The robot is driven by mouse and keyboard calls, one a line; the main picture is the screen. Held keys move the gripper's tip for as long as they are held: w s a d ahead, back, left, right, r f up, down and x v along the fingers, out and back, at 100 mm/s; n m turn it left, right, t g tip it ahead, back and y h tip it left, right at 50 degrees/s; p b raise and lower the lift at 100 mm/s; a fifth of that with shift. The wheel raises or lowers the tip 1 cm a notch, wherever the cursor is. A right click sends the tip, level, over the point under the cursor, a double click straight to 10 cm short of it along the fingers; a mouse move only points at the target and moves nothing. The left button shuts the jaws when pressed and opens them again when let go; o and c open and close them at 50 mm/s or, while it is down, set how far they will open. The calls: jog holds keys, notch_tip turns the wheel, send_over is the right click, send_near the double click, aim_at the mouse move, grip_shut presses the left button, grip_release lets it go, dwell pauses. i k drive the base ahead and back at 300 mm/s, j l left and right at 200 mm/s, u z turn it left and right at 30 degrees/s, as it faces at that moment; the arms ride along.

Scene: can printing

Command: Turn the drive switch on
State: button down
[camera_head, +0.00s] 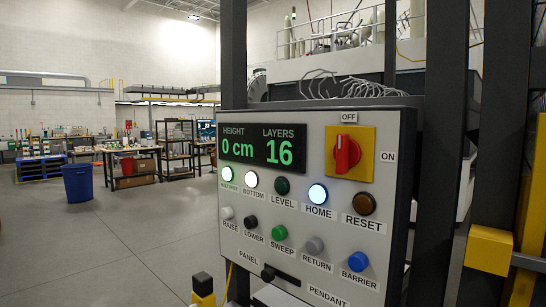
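The drive switch (346,153) is a red rotary knob on a yellow plate (364,134) at the upper right of a grey control panel (312,205). An OFF label (348,118) sits above it and an ON label (388,156) to its right. The knob's handle stands roughly upright, in line with OFF. The panel's display (263,146) reads height 0 cm and layers 16. My gripper is not in view, and nothing touches the switch.
Below the display are lamps, with HOME (317,194) and BOTTOM (251,179) lit, and buttons including blue BARRIER (358,261). A black PANEL/PENDANT selector (267,273) sits lower. Dark posts flank the panel. Open floor (120,245) lies left, with a blue bin (77,184).

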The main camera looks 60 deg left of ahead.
aim_at(347, 152)
jog(key=u, duration=1.55)
